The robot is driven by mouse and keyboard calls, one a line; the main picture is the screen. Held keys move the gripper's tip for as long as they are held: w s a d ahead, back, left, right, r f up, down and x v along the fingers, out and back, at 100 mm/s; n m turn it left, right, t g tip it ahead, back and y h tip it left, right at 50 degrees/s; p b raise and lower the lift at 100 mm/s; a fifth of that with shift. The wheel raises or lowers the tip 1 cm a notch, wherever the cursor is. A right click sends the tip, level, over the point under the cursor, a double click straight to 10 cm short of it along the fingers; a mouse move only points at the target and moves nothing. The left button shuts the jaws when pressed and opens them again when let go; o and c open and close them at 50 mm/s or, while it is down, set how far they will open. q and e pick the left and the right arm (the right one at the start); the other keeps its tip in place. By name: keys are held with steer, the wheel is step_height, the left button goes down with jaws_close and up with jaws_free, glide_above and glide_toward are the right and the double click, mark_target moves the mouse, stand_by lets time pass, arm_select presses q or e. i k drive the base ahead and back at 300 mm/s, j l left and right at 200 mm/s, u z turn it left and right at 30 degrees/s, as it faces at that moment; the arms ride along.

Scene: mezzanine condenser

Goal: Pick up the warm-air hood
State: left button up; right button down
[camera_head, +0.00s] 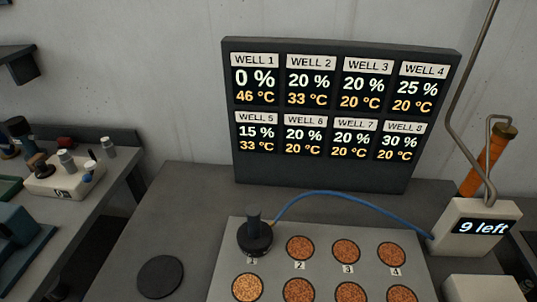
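The warm-air hood (255,239) appears to be the black round piece with an upright knob. It sits over well 1 at the back left of the grey well plate (322,231). A blue hose (345,197) runs from beside the hood to a white box at the right. The hood hides well 1. Neither of my grippers shows in the head view.
A display (337,172) stands behind the plate; WELL 1 reads 0 % and 46 °C. The white box (457,243) reads "9 left", with an orange cylinder (486,160) behind it. A flat black disc (160,277) lies left of the plate. A side bench (75,222) holds small items.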

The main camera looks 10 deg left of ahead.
mark_target(254, 237)
steer(key=k+j+z, duration=0.15)
steer(key=k+j, duration=0.25)
steer(key=j, duration=0.15)
steer(key=k+j+z, duration=0.15)
steer(key=k+j, duration=0.25)
steer(key=j, duration=0.1)
